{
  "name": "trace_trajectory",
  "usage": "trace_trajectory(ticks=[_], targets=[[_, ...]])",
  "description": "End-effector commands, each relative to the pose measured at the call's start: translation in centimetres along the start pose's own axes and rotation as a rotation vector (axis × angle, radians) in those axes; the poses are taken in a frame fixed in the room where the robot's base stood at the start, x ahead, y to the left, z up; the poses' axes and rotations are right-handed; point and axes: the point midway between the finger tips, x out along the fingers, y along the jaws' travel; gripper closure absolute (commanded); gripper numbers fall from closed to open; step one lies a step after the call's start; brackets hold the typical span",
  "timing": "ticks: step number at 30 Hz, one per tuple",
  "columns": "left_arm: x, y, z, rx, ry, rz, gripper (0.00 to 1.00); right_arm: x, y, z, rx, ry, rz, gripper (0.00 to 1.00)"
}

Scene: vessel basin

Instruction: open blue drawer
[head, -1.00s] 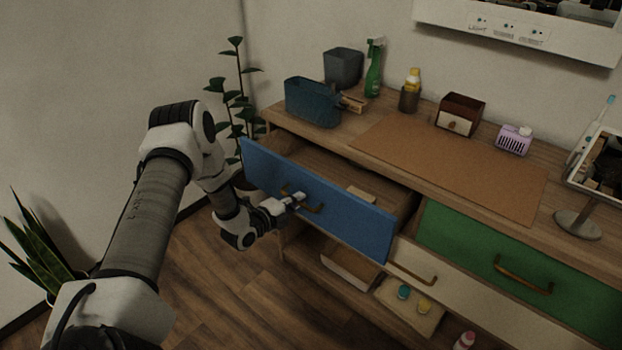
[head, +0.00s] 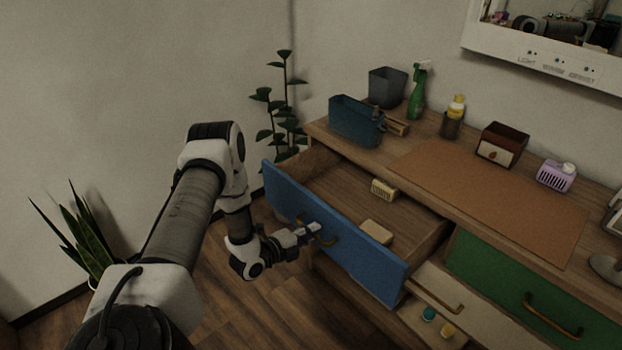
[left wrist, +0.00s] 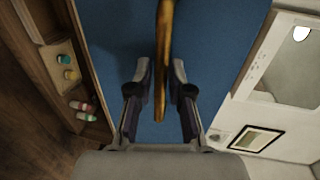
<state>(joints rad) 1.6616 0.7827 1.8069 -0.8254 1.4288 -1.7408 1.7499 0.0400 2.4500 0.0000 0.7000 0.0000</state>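The blue drawer (head: 352,251) stands pulled well out of the wooden cabinet, its inside showing from above. Its brass handle (head: 327,240) is on the front face. My left gripper (head: 312,229) comes from the left and is at the handle. In the left wrist view the handle (left wrist: 164,40) runs between the two fingers of the gripper (left wrist: 161,72), which are close on either side of it, against the blue drawer front (left wrist: 215,45). My right gripper is not in view.
In the drawer lie a tan slotted block (head: 384,190) and a plain light block (head: 376,232). A green drawer (head: 480,268) is shut at the right. The cabinet top (head: 345,150) bears a blue bin, a spray bottle and small boxes. Plants stand at the left.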

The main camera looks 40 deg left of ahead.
Motion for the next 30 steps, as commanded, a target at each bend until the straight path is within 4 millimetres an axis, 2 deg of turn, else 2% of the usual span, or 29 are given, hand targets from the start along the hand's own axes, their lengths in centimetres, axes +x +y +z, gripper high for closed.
trace_trajectory(ticks=[9,13,17,21,24,30], targets=[[0.0,-0.1,0.1,0.0,-0.002,-0.002,0.63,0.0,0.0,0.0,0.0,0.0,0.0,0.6],[-0.9,0.0,0.2,-0.001,-0.003,-0.001,0.63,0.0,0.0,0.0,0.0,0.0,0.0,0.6],[-3.6,0.0,0.2,-0.006,-0.007,0.0,0.63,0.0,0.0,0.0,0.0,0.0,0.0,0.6],[-7.5,0.0,0.3,-0.008,-0.01,-0.001,0.63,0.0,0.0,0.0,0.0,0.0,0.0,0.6],[-9.7,-0.1,0.2,-0.006,-0.008,-0.003,0.63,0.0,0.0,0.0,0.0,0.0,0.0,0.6],[-11.7,0.0,0.1,-0.002,-0.003,-0.002,0.63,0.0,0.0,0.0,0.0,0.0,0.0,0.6]])
